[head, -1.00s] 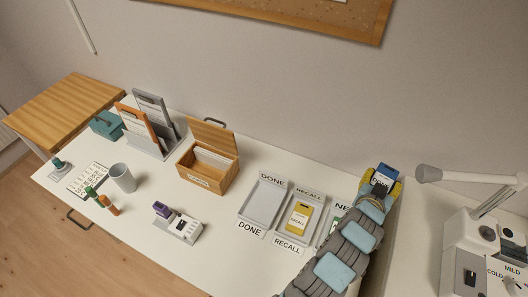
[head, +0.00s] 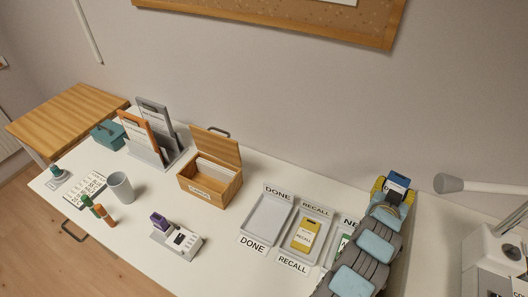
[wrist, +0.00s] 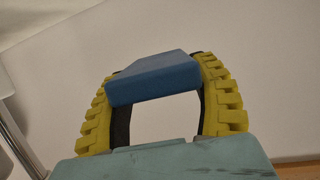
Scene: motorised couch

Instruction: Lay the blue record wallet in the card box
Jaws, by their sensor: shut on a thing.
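The blue record wallet (head: 398,181) is held up at the right in the head view, and it also shows in the wrist view (wrist: 155,82). My gripper (head: 392,191) has yellow ridged fingers shut on the wallet; the wrist view shows one finger at each side of it. The wooden card box (head: 207,187) stands on the white table near the wall, left of the middle. Its lid is raised at the back and white cards stand inside. My gripper is well to the right of the box, apart from it.
Grey trays labelled DONE (head: 267,218) and RECALL (head: 306,236) lie between the box and my arm; a yellow wallet (head: 305,234) lies in RECALL. A clipboard rack (head: 158,135) stands left of the box. A stamp device (head: 176,238) and grey cup (head: 121,187) are in front.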

